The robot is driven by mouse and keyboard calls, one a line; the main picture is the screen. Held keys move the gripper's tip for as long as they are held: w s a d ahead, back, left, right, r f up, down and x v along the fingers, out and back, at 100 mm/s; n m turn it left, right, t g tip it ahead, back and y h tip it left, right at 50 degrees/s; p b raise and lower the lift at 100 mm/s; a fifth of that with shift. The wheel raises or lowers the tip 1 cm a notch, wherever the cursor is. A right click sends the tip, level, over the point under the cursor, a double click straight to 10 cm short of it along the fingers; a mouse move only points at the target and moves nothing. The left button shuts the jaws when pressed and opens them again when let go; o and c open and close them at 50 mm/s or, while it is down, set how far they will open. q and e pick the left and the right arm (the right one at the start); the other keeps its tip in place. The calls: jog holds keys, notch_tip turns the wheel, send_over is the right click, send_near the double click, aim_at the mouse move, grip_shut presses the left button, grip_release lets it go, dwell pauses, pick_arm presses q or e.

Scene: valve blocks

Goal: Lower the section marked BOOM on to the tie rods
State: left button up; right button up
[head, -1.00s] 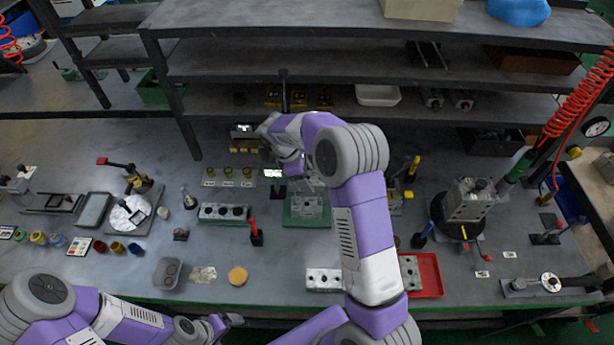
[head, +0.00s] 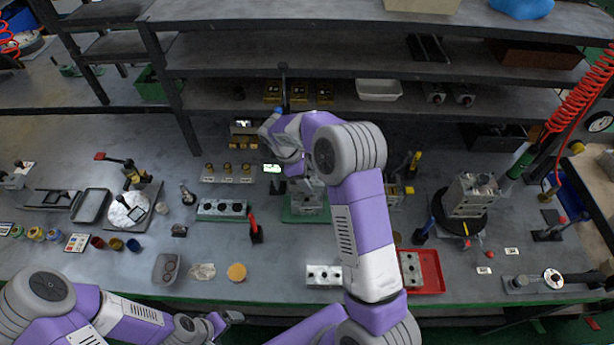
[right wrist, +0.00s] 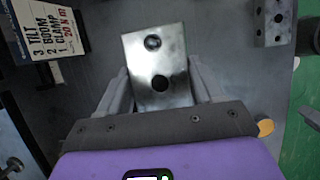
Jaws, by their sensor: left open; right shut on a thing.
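In the right wrist view my right gripper (right wrist: 158,78) is shut on a grey metal section (right wrist: 154,50) with two dark round holes in its face. It sits slightly turned between the fingers. No BOOM mark is readable on it. In the head view this gripper (head: 306,186) is partly hidden by my arm and is over the green base (head: 292,216) at the middle of the bench. I cannot tell the tie rods apart there, nor whether the section touches them. My left gripper (head: 232,317) is open and empty near the front edge, well apart from the base.
A sign (right wrist: 52,35) lists TILT, BOOM and CLAMP. A holed block (head: 323,275) lies near the front edge, and another (head: 411,270) lies in a red tray (head: 432,272). A red-handled tool (head: 255,230) stands left of the base. Shelves (head: 350,60) rise behind.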

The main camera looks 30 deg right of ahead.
jog(key=shift+f+b, duration=0.8)
jog(key=shift+f, duration=0.65)
jog(key=o, duration=1.5)
jog(key=shift+r, duration=0.1)
jog(key=v, duration=0.7)
jog(key=shift+r+p, duration=0.25)
jog(key=shift+p, duration=0.15)
